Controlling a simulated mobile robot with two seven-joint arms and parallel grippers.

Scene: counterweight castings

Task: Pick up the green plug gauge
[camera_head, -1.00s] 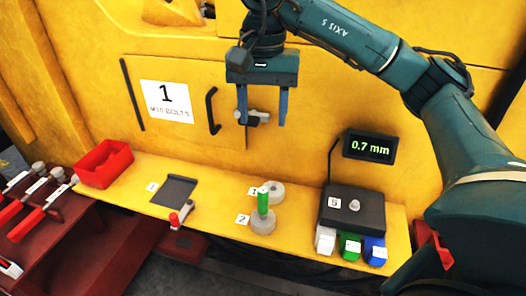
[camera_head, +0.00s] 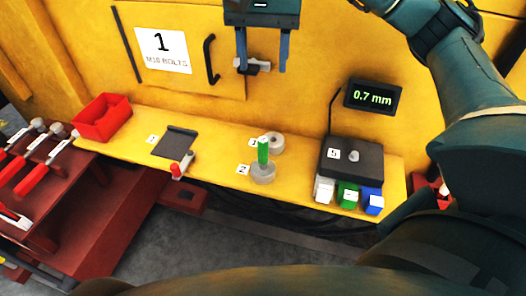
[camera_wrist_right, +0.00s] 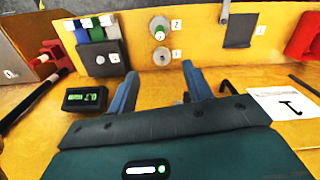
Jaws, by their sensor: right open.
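The green plug gauge (camera_head: 263,152) stands upright in a round grey holder (camera_head: 263,174) next to the label 2 on the yellow shelf. My right gripper (camera_head: 262,70) is open and empty, in front of the yellow panel and well above the gauge in the head view. In the wrist view its two fingers (camera_wrist_right: 160,72) are spread apart, with the gauge beyond them. My left gripper is not in view.
A second grey ring (camera_head: 274,141) stands close behind the gauge. To the right are a dark box (camera_head: 352,158), white, green and blue blocks, and a display (camera_head: 373,96) reading 0.7 mm. A dark tray (camera_head: 175,142) and a red bin (camera_head: 102,119) are left. A door handle (camera_head: 211,58) projects.

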